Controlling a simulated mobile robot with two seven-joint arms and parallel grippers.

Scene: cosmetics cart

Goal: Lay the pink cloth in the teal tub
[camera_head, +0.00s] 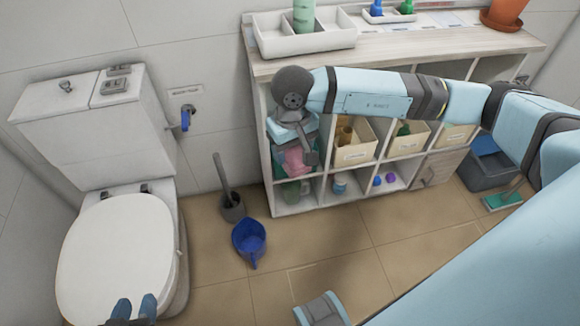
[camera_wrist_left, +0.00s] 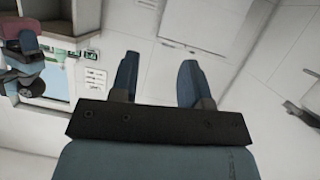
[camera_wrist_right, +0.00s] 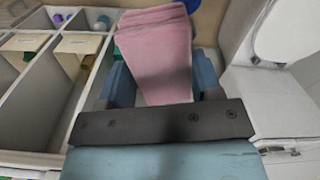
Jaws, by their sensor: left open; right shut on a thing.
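The pink cloth (camera_head: 296,161) hangs from my right gripper (camera_head: 298,145), in front of the shelf's left column. The right wrist view shows the cloth (camera_wrist_right: 155,50) pinched between both fingers and spreading out beyond them. A teal patch (camera_head: 281,160) shows behind the cloth in the left compartment. It may be the teal tub, mostly hidden by the gripper and cloth. My left gripper (camera_head: 134,308) is open and empty at the bottom left, above the front of the toilet seat. The left wrist view shows its two fingers apart.
The shelf (camera_head: 265,66) holds a white tray (camera_head: 331,38) on top and labelled bins (camera_head: 354,154) in its compartments. The toilet (camera_head: 115,245), toilet brush (camera_head: 231,205) and blue scoop (camera_head: 250,243) stand left of it. The floor before the shelf is mostly clear.

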